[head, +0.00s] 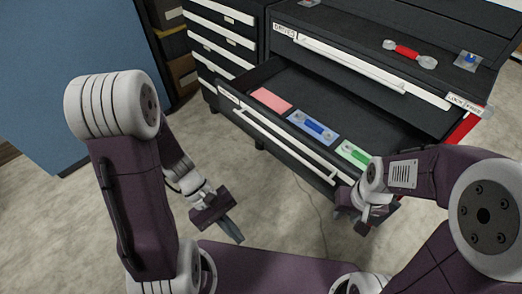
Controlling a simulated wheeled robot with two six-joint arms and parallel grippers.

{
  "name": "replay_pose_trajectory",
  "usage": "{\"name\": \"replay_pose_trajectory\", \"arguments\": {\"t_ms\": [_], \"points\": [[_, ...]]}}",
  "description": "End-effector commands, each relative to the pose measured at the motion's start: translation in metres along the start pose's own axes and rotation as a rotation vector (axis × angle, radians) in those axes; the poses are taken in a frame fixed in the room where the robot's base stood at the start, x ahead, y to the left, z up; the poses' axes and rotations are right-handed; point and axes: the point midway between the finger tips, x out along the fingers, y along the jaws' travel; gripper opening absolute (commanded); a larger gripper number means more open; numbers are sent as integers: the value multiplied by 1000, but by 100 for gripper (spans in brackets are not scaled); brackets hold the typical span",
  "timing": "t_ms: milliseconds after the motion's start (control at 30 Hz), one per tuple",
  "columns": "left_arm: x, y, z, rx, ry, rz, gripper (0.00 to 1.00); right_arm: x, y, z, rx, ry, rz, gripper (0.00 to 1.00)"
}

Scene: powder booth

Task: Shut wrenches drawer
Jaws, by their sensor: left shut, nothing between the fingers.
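A drawer (228,95) of the black tool cabinet stands pulled out, with a long pale handle (280,143) across its front. Inside lie a pink pad (271,99), a blue piece (313,127) and a green piece (354,152). I cannot read a wrenches label on it. My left gripper (232,231) is shut and empty, pointing down over the floor in front of the drawer and apart from it. My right gripper (362,226) is near the drawer's right front corner. My forearm partly hides that corner, and whether the gripper touches it is unclear.
Above the open drawer is another drawer front with a pale handle (370,66). A red and grey tool (408,51) lies on the cabinet top. A second black drawer unit (222,40) stands to the left, with a blue panel (60,80) further left. The floor in front is clear.

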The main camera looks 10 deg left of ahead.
Motion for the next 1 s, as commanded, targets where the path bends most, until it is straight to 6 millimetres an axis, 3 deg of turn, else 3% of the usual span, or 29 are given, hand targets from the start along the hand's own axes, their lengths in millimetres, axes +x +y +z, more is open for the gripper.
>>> {"name": "replay_pose_trajectory", "arguments": {"t_ms": [100, 167, 200, 300, 400, 500, 600, 767, 1000], "points": [[-1, 44, 21, -264, -248, 293, 0, -2, 0, 0, 0, 0, 0, 32], [-15, 74, 17, -398, -357, 486, 0, -2, 0, 0, 0, 0, 0, 32], [-28, 93, 7, -484, -417, 628, 0, -2, 0, 0, 0, 0, 0, 32], [-69, 120, -36, -669, -502, 977, 0, -2, 0, 0, 0, 0, 0, 32], [-104, 121, -82, -797, -510, 1252, 0, -2, 0, 0, 0, 0, 0, 32], [-123, 112, -112, -867, -488, 1415, 0, -2, 0, 0, 0, 0, 0, 32], [-130, 107, -124, -891, -472, 1479, 0, -2, 0, 0, 0, 0, 0, 32], [-130, 111, -125, -891, -470, 1480, 0, -1, 0, 0, 0, 0, 0, 32], [-125, 152, -134, -884, -473, 1471, 0, 3, 0, 1, 0, 0, 0, 32]]}}
